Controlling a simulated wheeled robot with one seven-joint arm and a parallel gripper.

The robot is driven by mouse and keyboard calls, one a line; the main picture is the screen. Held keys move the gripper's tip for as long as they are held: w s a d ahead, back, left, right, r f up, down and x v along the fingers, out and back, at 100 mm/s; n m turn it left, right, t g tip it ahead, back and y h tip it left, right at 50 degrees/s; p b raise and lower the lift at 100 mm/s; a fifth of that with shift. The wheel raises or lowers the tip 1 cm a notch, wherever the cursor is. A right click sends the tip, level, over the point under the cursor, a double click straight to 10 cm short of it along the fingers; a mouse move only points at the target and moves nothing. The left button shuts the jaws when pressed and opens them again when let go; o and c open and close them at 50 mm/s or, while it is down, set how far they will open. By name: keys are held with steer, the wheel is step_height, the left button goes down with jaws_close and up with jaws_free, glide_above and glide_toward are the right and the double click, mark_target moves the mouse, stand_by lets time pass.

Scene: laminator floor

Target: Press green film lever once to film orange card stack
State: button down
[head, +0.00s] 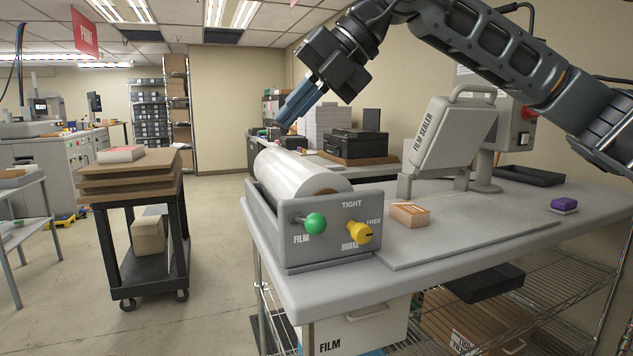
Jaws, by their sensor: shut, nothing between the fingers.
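The green film lever (315,223) is a round green knob on the front of the grey film unit (335,247), above the label FILM. A white film roll (300,175) lies in that unit. The orange card stack (410,214) sits on the table to the right of the unit, in front of the film sealer (450,137), whose lid is raised and tilted. My gripper (287,122) is shut and empty. In the picture its tips are above the film roll and up-left of the green lever, apart from both.
A yellow brake knob (359,232) is right of the green lever. A small purple stack (564,204) and a black tray (530,175) are at the table's right. A cart (150,265) with boards stands left.

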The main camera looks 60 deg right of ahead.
steer(key=d+f+h, duration=0.1)
steer(key=s+d+f+m+g+h, duration=0.1)
steer(key=shift+d, duration=0.4)
steer(key=shift+s+f, duration=0.1)
steer(key=shift+f, duration=0.1)
steer(key=f+b, duration=0.1)
steer(key=f, duration=0.1)
steer(key=s+f+b, duration=0.1)
steer(key=f, duration=0.1)
steer(key=a+f+b, duration=0.1)
steer(key=f, duration=0.2)
steer(key=shift+s, duration=0.25)
steer(key=shift+s+a+f+b, duration=0.2)
steer(key=shift+f+b, duration=0.4)
steer(key=shift+b, duration=0.2)
